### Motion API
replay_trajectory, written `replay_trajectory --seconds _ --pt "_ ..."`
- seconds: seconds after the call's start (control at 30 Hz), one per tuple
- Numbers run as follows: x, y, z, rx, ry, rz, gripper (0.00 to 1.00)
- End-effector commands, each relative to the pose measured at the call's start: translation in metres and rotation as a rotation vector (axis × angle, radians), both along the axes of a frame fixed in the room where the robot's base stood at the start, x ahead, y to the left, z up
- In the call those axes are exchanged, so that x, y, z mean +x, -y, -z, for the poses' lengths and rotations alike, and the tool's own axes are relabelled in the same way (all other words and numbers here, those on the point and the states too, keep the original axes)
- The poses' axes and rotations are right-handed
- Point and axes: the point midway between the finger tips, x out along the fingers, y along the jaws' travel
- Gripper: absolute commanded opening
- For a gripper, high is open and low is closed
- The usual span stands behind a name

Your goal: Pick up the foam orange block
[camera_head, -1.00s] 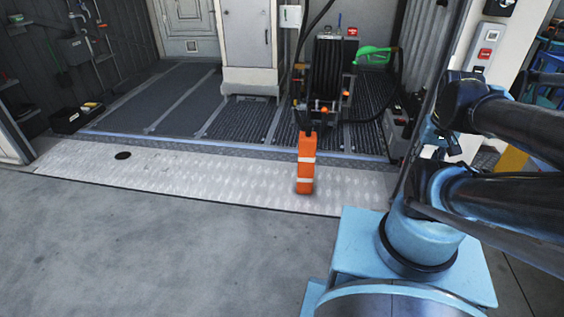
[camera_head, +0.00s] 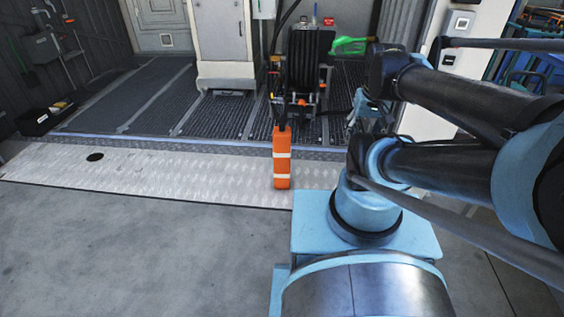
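The foam orange block (camera_head: 282,158) is a tall upright orange piece with pale bands. It stands on the patterned metal strip, in front of the hose reel and left of my arm's base. Dark parts of the reel show just above its top. My arm folds in from the right. Its wrist end (camera_head: 372,105), with what looks like my gripper, hangs above the arm's base, right of the block and apart from it in the picture. The fingers are small and partly hidden among dark links, so their opening cannot be made out.
The black hose reel (camera_head: 312,62) with a green fuel nozzle (camera_head: 350,45) stands behind the block. A white cabinet (camera_head: 222,45) is further left. A black box (camera_head: 38,122) lies at far left. The grey floor (camera_head: 130,245) at front left is clear.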

Motion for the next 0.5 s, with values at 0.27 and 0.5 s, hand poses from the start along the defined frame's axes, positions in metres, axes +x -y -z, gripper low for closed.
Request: replay_trajectory --seconds 0.27,0.5 --pt "0.053 -0.017 -0.031 0.015 0.007 -0.123 0.59" --pt "0.110 -0.034 -0.051 0.029 0.017 -0.248 0.59"
